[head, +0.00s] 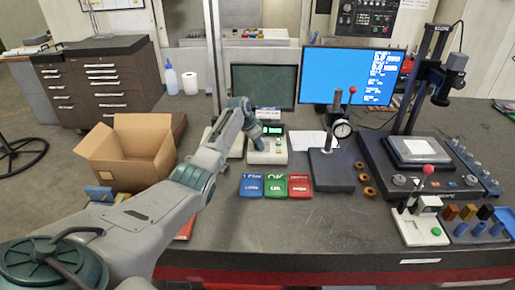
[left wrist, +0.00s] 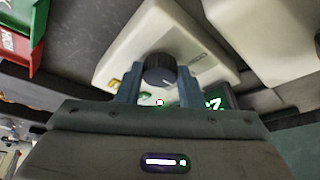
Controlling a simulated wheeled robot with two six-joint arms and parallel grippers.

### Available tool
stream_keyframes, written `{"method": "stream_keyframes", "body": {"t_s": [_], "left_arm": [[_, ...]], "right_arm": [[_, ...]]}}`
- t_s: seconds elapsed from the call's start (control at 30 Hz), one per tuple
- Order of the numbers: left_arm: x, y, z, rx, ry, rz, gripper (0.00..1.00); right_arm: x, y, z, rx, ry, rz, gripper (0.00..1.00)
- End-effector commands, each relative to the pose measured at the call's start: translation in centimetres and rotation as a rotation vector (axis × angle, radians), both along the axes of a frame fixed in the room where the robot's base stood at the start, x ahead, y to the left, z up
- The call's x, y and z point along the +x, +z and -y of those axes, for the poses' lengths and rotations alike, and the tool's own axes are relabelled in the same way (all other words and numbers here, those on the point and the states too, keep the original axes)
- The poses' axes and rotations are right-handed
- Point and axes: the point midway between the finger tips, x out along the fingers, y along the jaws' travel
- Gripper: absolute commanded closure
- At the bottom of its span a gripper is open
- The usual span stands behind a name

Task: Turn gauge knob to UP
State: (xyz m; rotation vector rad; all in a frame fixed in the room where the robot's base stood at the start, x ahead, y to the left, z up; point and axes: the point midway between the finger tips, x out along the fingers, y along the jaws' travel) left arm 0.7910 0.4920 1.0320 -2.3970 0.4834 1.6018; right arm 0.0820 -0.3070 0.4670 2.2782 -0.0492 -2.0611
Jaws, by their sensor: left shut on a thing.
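The gauge is a cream box (head: 268,158) on the dark table, with a lit green display (head: 273,131). Its black ridged knob (left wrist: 159,69) shows in the left wrist view on the cream face (left wrist: 207,62). My left gripper (left wrist: 160,88) has one finger on each side of the knob and is shut on it. In the head view the left gripper (head: 257,141) reaches over the box and hides the knob. The markings beside the knob are too small to read, so I cannot tell its setting. My right gripper is not in view.
Blue, green and red bins (head: 275,186) stand in front of the gauge. A dial stand (head: 331,170) is to its right and a dark screen (head: 263,87) behind. An open cardboard box (head: 128,158) stands at left. The front middle of the table is clear.

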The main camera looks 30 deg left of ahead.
Motion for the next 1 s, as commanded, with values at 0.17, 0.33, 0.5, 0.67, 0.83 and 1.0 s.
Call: {"method": "stream_keyframes", "body": {"t_s": [0.17, 0.33, 0.5, 0.67, 0.83, 1.0], "left_arm": [[0.2, -0.6, -0.2, 0.000, -0.166, 0.002, 0.89], [0.3, -0.6, -0.3, 0.000, -0.326, 0.004, 0.89], [0.3, -0.6, -0.4, 0.000, -0.473, 0.004, 0.89], [0.4, -0.5, -0.4, 0.000, -0.581, 0.003, 0.89], [0.4, -0.3, -0.5, 0.001, -0.660, 0.002, 0.89], [0.4, -0.1, -0.5, 0.002, -0.708, 0.003, 0.89]], "right_arm": [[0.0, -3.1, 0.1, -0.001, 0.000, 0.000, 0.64], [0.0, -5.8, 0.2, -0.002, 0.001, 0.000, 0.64], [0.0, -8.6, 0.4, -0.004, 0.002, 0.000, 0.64], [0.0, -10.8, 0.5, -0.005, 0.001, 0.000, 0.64], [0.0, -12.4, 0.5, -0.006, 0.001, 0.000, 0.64], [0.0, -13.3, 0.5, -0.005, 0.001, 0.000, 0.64]]}}
